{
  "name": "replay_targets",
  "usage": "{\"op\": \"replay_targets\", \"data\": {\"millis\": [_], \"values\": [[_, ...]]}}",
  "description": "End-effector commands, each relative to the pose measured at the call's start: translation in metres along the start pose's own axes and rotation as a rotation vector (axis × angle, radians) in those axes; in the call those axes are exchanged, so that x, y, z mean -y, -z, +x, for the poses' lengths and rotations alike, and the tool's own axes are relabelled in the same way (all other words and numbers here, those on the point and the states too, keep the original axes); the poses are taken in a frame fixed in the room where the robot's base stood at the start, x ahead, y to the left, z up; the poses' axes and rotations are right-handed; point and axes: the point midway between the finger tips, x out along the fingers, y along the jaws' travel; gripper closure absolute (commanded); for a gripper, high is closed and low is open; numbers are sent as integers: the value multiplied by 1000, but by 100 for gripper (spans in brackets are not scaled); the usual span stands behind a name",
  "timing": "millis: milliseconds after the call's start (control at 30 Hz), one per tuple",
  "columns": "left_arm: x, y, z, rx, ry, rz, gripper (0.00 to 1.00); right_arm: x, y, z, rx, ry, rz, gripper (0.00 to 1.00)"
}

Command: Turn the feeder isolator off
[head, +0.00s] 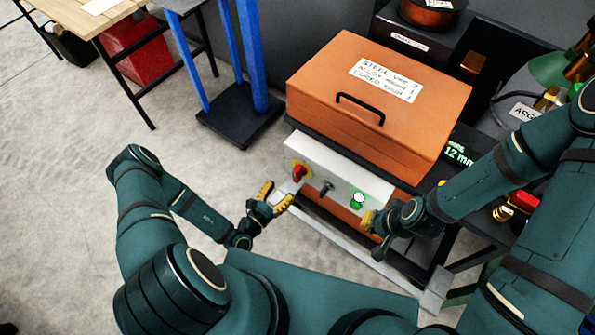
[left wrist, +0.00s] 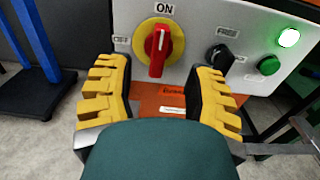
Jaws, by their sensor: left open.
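The feeder isolator is a red rotary handle on a yellow disc (left wrist: 158,45), on a white control panel. It also shows in the head view (head: 298,173). Its handle stands upright, in line with the ON label above; an OFF label is at its left. My left gripper (head: 277,195) is open and empty just in front of the panel. In the left wrist view its yellow-padded fingers are spread below and either side of the handle, apart from it. My right gripper (head: 369,220) is by the panel's right end; its opening is unclear.
Right of the isolator are a black selector knob (left wrist: 218,57) labelled FREE, a green button (left wrist: 269,65) and a lit green lamp (left wrist: 289,37). An orange box (head: 330,75) sits above the panel. A blue-post stand (head: 237,130) is at left.

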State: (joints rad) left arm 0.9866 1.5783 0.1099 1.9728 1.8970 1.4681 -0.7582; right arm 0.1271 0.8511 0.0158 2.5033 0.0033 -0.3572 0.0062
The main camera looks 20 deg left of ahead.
Motion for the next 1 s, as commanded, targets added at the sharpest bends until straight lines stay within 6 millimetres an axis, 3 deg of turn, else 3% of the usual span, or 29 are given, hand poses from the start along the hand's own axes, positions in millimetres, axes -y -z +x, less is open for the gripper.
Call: {"op": "replay_targets", "data": {"millis": [200, 400, 600, 900, 933, 1000], "values": [[1, 0, 44, 3, 3, 1, 47, -2, -2, 5, 4, 0, -1, 100], [0, 0, 75, 2, 3, 0, 47, -3, -4, 8, 7, 1, -2, 100], [0, 0, 89, 0, 2, -1, 47, -4, -4, 9, 9, 1, -3, 100], [0, 0, 91, 0, 2, -1, 47, -4, -4, 9, 10, 1, -3, 100], [0, 0, 91, 0, 2, -1, 48, -4, -4, 9, 10, 1, -3, 100], [0, 0, 91, 0, 2, -1, 73, -4, -4, 9, 10, 1, -3, 100]]}}
